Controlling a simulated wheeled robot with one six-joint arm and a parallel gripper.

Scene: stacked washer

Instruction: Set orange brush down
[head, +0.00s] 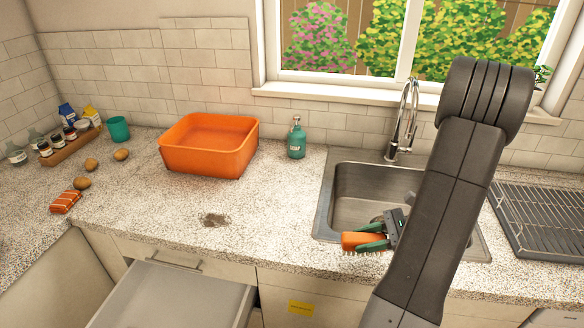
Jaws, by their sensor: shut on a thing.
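The orange brush (352,241) has pale bristles pointing down. My gripper (372,237), with green fingers, is shut on it. The brush is at the front left rim of the steel sink (345,197). I cannot tell whether the bristles touch the counter or hang just above it. My arm hides the right part of the sink.
On the speckled counter (270,215) are an orange basin (207,160), a teal soap bottle (296,140) and a dark stain (214,220). A faucet (402,125) stands behind the sink, a drying rack (545,215) right. A drawer (170,300) is open below.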

